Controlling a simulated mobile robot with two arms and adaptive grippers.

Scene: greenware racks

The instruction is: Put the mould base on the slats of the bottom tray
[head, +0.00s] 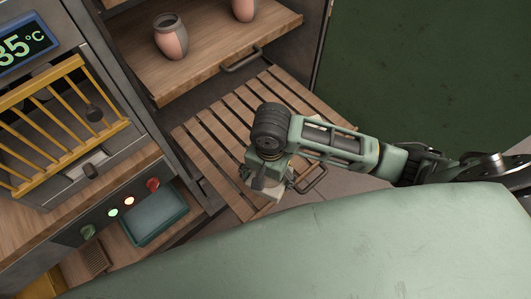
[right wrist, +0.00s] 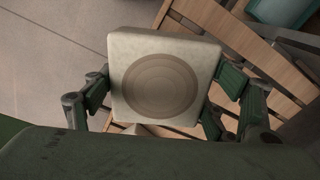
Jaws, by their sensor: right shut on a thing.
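The mould base (right wrist: 165,80) is a cream square block with a round ringed recess in its face. My right gripper (right wrist: 160,95) is shut on it, one finger at each side. In the head view only a pale part of the mould base (head: 266,209) shows below the right gripper (head: 266,186). The bottom tray (head: 197,153) is a pulled-out wooden slatted shelf with a dark handle at its front. The gripper and block are over its front part; whether the block touches the slats I cannot tell. The tray's slats also show in the right wrist view (right wrist: 262,58). My left gripper is out of view.
A solid wooden shelf (head: 205,60) above the tray holds two pinkish clay pots, one being this pot (head: 171,37). At left are a yellow rack (head: 60,125), a control panel with lit buttons and a teal tray (head: 155,216). The slats left of my gripper are bare.

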